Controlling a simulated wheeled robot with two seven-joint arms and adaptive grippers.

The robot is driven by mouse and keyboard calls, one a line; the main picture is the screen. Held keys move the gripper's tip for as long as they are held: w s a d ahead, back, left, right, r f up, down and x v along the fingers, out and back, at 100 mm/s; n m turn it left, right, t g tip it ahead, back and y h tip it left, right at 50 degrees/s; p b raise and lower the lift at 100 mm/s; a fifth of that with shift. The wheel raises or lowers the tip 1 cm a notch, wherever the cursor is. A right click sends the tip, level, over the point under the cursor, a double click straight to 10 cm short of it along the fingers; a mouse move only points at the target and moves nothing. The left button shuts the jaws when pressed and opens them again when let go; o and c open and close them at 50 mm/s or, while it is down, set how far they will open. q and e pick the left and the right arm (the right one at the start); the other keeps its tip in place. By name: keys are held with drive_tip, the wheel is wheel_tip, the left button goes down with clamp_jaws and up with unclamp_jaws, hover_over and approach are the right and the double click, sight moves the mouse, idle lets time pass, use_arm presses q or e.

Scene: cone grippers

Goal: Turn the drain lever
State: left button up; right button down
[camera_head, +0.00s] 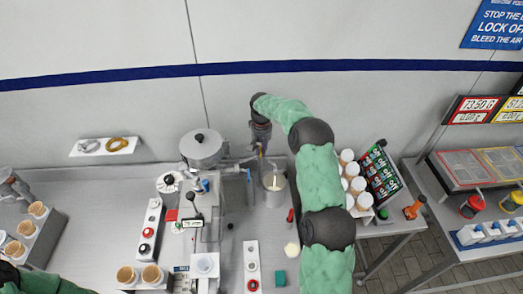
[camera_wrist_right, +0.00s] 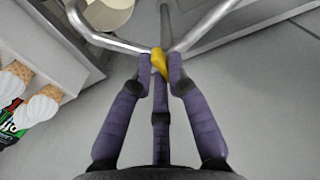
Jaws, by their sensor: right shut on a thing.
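The drain lever (camera_wrist_right: 159,61) shows as a small yellow piece at a joint of bare metal pipes in the right wrist view. My right gripper (camera_wrist_right: 160,68) has its purple fingers closed around it, hiding part of it. In the head view my right gripper (camera_head: 261,148) reaches down beside the metal machine (camera_head: 202,148), above a steel pot (camera_head: 274,190). The lever is too small to make out clearly there. A piece of my left arm shows at the lower left corner; its gripper is out of frame.
Several cones stand in a rack (camera_head: 350,180) right of my right arm, beside a tray of green-labelled packs (camera_head: 381,172). A button panel (camera_head: 149,230) stands left of the machine. An orange-handled tool (camera_head: 414,208) lies farther right.

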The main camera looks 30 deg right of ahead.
drive_tip(key=c, duration=1.2)
unclamp_jaws()
wheel_tip(320, 180, up, 12)
